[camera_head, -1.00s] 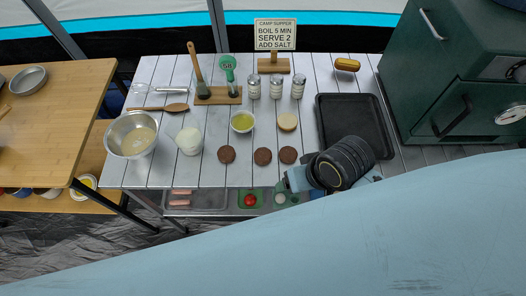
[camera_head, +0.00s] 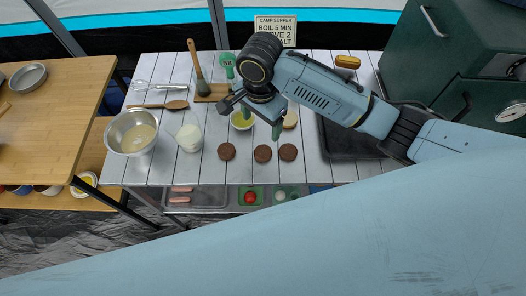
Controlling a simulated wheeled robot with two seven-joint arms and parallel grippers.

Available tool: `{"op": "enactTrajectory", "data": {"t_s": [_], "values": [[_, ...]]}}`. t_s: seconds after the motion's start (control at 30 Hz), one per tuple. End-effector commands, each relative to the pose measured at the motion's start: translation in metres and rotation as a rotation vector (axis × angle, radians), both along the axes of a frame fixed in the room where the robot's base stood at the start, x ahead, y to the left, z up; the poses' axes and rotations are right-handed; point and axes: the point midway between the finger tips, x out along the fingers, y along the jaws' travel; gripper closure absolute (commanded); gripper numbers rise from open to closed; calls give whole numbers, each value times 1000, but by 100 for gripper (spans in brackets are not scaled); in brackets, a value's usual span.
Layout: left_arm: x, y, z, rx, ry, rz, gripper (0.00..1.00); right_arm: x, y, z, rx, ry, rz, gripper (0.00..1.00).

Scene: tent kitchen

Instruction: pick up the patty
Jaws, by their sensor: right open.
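Three round brown patties lie in a row near the front edge of the slatted table: the left patty (camera_head: 226,152), the middle patty (camera_head: 263,154) and the right patty (camera_head: 288,152). My right gripper (camera_head: 251,118) is open and empty, with its fingers spread. In the picture it is just behind the patties and partly covers a small bowl of yellow-green liquid (camera_head: 241,123). Its height above the table is hard to tell. My left gripper is not in view.
A bun (camera_head: 290,117) sits partly behind my right arm. A white container (camera_head: 189,138), a metal bowl (camera_head: 132,133) and a wooden spoon (camera_head: 165,105) are at left. A green stove (camera_head: 465,70) stands right.

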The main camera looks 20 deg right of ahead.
Motion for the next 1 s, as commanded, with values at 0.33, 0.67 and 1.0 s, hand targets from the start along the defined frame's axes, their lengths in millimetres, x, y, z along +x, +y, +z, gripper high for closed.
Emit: {"op": "enactTrajectory", "data": {"t_s": [0.33, 0.67, 1.0], "values": [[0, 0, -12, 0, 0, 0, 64, -1, -1, -64, -3, 1, -2, 24], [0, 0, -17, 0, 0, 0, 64, -4, -4, -94, -3, 2, -1, 24], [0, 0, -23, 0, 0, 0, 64, -6, -4, -128, -1, -1, 0, 24]]}}
